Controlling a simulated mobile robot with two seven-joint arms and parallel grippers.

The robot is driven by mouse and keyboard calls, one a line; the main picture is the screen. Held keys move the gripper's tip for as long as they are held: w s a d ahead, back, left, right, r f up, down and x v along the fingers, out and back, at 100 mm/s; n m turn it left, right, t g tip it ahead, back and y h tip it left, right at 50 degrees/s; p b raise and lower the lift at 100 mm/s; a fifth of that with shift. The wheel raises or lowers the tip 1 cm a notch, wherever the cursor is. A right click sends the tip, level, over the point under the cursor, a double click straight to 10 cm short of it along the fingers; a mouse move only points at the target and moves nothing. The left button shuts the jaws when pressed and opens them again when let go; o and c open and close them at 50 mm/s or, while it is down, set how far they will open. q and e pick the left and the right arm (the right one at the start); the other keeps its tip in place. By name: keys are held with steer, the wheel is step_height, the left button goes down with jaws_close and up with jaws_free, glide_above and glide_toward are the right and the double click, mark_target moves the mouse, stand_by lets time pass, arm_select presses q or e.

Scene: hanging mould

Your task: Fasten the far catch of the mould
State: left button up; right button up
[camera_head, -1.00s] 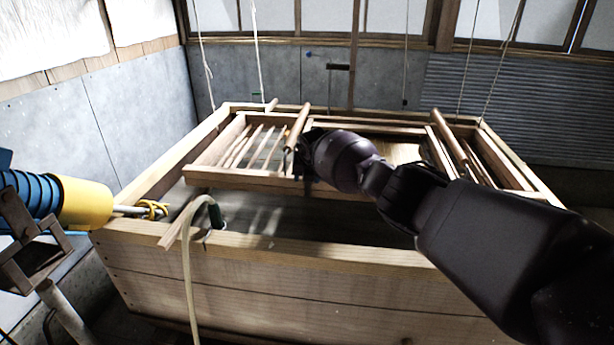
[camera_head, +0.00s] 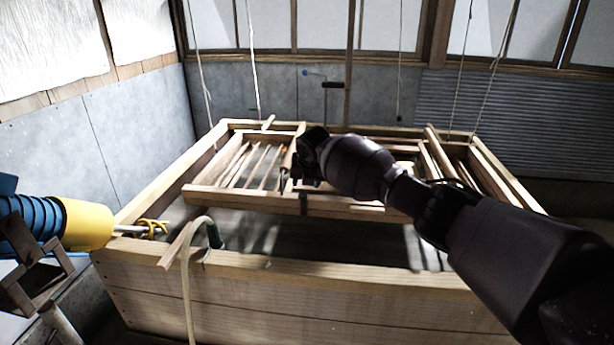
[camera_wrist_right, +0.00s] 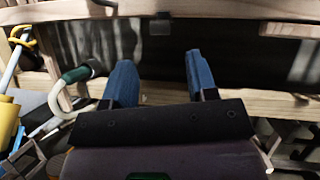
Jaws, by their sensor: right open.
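The wooden mould (camera_head: 236,197) hangs on cords over a large wooden vat (camera_head: 240,285). It has slatted sections at its left and right ends and round wooden bars across it. A small dark metal fitting (camera_head: 304,204) is on its near rail, and a dark fitting also shows in the right wrist view (camera_wrist_right: 160,25). I cannot tell a far catch apart; my arm covers part of the far side. My right gripper (camera_head: 288,183) is over the mould, left of its middle. In the right wrist view its two blue fingers (camera_wrist_right: 160,64) are apart, with nothing between them. My left gripper is out of view.
A pale hose (camera_head: 186,290) with a green end (camera_head: 214,234) hooks over the vat's near rim. A yellow cylinder (camera_head: 86,224) with a blue ribbed part is at the left. Hanging cords (camera_head: 253,65) rise from the mould. Dark liquid or floor shows inside the vat.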

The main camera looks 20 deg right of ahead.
steer(key=shift+s+r, duration=0.35)
steer(key=shift+r, duration=0.15)
stand_by(0.3)
